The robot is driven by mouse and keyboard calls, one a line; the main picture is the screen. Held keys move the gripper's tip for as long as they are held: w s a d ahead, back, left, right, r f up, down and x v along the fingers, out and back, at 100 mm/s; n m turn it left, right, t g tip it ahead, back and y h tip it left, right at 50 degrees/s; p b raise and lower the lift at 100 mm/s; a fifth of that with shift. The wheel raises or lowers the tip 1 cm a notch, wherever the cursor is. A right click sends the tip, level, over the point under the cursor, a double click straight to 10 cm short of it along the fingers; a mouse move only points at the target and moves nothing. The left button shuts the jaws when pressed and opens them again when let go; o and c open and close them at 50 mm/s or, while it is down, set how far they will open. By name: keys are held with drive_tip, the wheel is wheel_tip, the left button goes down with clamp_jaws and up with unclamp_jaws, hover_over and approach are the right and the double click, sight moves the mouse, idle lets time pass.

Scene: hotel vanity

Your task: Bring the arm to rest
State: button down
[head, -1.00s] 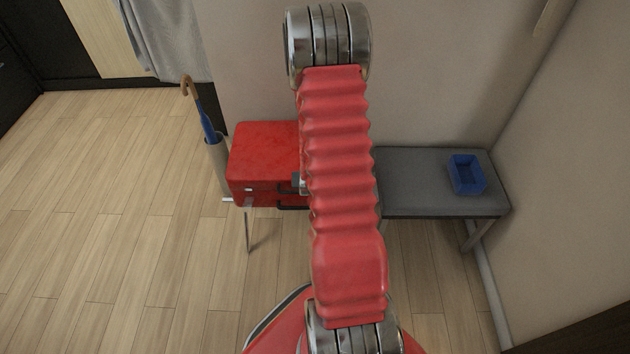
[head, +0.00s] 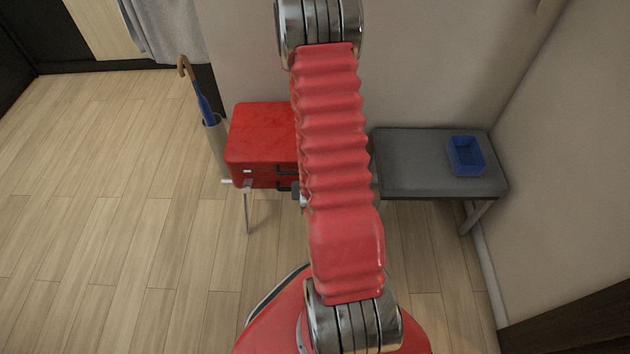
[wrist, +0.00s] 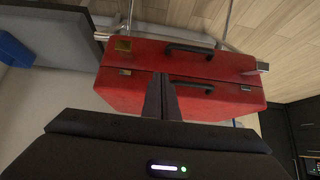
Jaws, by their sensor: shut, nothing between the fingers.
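My gripper (wrist: 161,98) shows in the wrist view with its two dark fingers together and nothing between them. Beyond the fingertips in that view is a red suitcase (wrist: 125,92) with black handles and metal latches. I cannot tell the gap between fingers and case. In the head view my red ribbed arm rises through the middle of the picture and hides the gripper there. The red suitcase (head: 258,135) sits to the left of the arm, its right part hidden behind the arm.
A grey bench (head: 415,170) stands against the wall, with a blue tray (head: 466,157) on its right end. A blue umbrella (head: 201,103) with a brown handle leans in a grey stand (head: 217,147) left of the suitcase. The wooden floor (head: 110,220) at left is clear.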

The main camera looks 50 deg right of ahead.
idle(0.4)
drive_tip(key=s+a+f+g+y, duration=0.2)
drive_tip(key=s+a+g+y, duration=0.2)
drive_tip(key=s+a, duration=0.3)
drive_tip(key=a+r+n+t, duration=0.1)
drive_tip(key=a+r+n, duration=0.2)
drive_tip(key=a+r, duration=0.4)
drive_tip(key=a+r+n+t+y, duration=0.1)
drive_tip(key=a+r+n, duration=0.2)
drive_tip(key=r, duration=1.7)
drive_tip(key=a+r+n+t, duration=0.2)
drive_tip(key=a+r+n, duration=0.1)
drive_tip(key=a+r, duration=0.9)
drive_tip(key=shift+w+r+y, duration=0.25)
drive_tip(key=shift+r+y, duration=0.15)
drive_tip(key=shift+r, duration=0.35)
drive_tip(key=shift+d, duration=0.1)
